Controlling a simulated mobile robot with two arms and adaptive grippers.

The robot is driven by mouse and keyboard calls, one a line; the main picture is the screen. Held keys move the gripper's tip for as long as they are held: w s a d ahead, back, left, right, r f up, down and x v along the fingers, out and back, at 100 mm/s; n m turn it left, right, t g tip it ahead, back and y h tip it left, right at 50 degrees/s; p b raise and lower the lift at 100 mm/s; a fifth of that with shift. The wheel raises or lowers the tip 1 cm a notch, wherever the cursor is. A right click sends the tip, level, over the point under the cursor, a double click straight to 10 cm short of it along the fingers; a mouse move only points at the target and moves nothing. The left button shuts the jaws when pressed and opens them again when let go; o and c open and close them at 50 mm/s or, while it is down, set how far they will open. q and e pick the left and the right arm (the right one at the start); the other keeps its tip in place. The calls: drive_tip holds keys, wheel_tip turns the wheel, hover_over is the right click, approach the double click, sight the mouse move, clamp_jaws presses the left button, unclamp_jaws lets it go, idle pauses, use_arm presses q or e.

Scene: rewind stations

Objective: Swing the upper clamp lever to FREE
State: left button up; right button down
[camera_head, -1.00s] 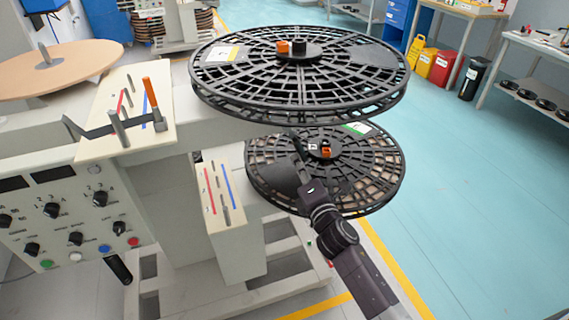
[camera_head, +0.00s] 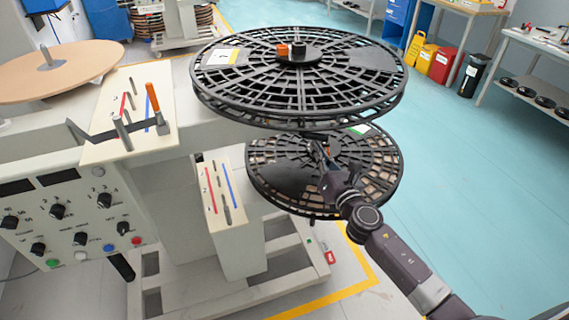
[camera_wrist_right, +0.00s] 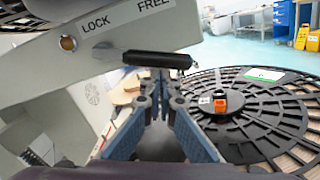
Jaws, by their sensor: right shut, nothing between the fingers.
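In the right wrist view, the black grip of the upper clamp lever (camera_wrist_right: 157,60) lies across the picture, just beyond my fingertips. A round brass pivot (camera_wrist_right: 68,43) shows to its left. The words LOCK and FREE (camera_wrist_right: 155,4) are printed on the pale arm above; the grip lies below FREE. My right gripper (camera_wrist_right: 156,82) is shut and empty, its tips close below the grip; I cannot tell if they touch. In the head view my right gripper (camera_head: 320,152) is between the two reels, and the lever is mostly hidden under the upper reel (camera_head: 300,80). My left gripper is not in view.
The lower reel (camera_head: 270,180) with an orange and black hub lies below my right gripper. A panel with an orange-tipped post (camera_head: 152,94) and a control box with knobs (camera_head: 70,220) stand left. The blue floor (camera_head: 470,200) to the right is clear.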

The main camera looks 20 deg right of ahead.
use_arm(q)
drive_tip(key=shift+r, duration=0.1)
use_arm(e)
drive_tip(key=shift+d+r+n, duration=0.15)
drive_tip(key=shift+r+n, duration=0.1)
drive_tip(key=shift+n, duration=0.05)
idle(0.4)
